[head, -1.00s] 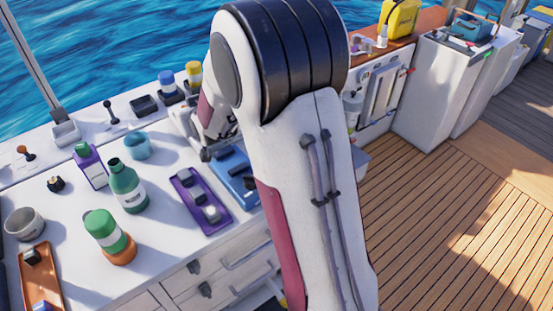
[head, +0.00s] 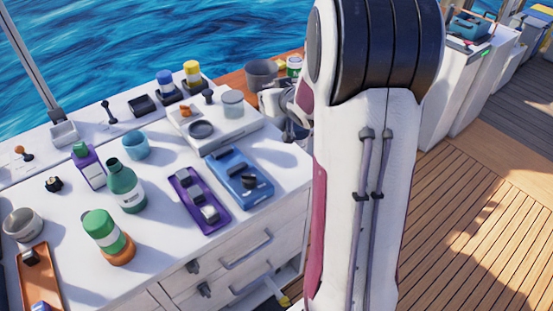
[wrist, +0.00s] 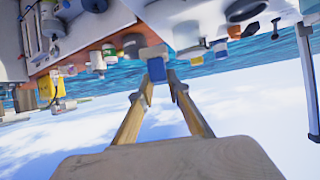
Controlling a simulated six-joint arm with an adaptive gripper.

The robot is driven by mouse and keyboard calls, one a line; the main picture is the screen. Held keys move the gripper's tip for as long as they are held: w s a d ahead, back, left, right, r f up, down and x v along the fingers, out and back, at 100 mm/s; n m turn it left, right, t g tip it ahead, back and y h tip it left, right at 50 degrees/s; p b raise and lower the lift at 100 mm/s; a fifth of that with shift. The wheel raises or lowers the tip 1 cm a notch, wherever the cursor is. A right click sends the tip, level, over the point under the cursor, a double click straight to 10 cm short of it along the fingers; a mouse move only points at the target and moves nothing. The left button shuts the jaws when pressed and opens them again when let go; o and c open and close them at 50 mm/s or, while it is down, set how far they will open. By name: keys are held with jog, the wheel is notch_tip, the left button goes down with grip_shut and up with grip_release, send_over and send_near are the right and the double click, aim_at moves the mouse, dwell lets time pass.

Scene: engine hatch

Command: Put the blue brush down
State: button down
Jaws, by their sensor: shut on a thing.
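In the wrist view my gripper (wrist: 161,78) is shut on a small blue thing with a pale grey end, which I take to be the blue brush (wrist: 159,67). It sits between the two fingertips, clear of the counter and against water and sky in this tilted, upside-down view. In the head view my arm hides most of the gripper, and I cannot make out the brush there.
The white counter (head: 150,240) carries a purple tray (head: 188,212), a blue tray (head: 232,160), a green bottle (head: 127,190), a green-topped jar (head: 103,232) and an orange tray (head: 35,268). A grey mug (head: 262,75) stands at the back. Bare counter lies between several items.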

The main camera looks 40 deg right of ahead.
jog(key=s+d, duration=0.4)
jog(key=s, duration=0.3)
jog(key=s+a+f+n+y, duration=0.1)
jog(key=a+n+y, duration=0.2)
jog(key=a, duration=0.3)
jog(key=shift+s+a+f, duration=0.15)
jog(key=shift+a+f, duration=0.25)
jog(key=shift+f, duration=0.1)
jog(key=shift+f, duration=2.85)
jog(key=shift+f, duration=2.05)
jog(key=shift+f, duration=0.15)
